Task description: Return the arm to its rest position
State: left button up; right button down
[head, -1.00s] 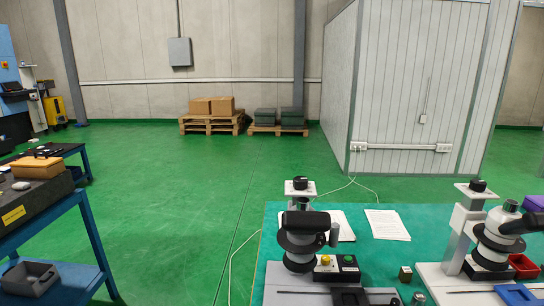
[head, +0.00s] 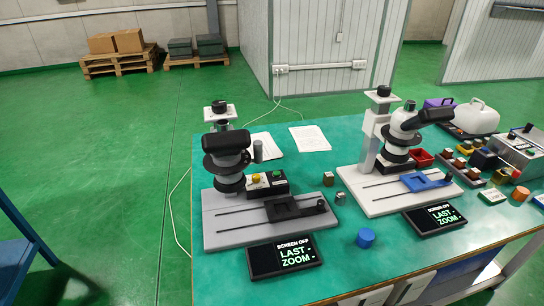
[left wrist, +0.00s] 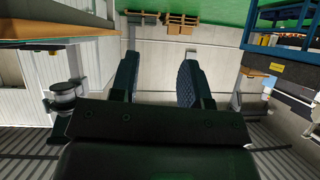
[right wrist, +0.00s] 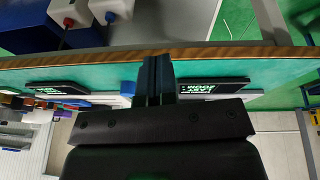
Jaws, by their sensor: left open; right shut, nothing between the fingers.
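My left gripper (left wrist: 160,78) shows in the left wrist view with its two fingers wide apart and nothing between them. My right gripper (right wrist: 157,65) shows in the right wrist view with its fingers together and empty. Behind its fingers are the table edge (right wrist: 90,58) and two dark screens, one on each side. Neither gripper nor arm shows in the head view. I cannot tell from the pictures whether either gripper touches anything.
The green-topped table (head: 320,262) bears a left microscope (head: 228,160), a right microscope (head: 398,140), two screens, a blue cap (head: 366,238) and several small parts. A blue bench (head: 22,262) stands at far left.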

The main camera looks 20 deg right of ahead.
pick_arm(q)
jog(key=s+f, duration=0.2)
jog(key=shift+a+f+g, duration=0.15)
jog(key=shift+f+g, duration=0.15)
jog(key=shift+f, duration=0.05)
pick_arm(e)
jog(key=w+f+t, duration=0.7)
jog(key=f, duration=0.3)
jog(key=shift+n+t+y, duration=0.3)
jog(key=shift+n, duration=0.1)
pick_arm(q)
jog(key=shift+w+r, duration=0.25)
jog(key=shift+w, duration=0.1)
jog(key=shift+s, duration=0.2)
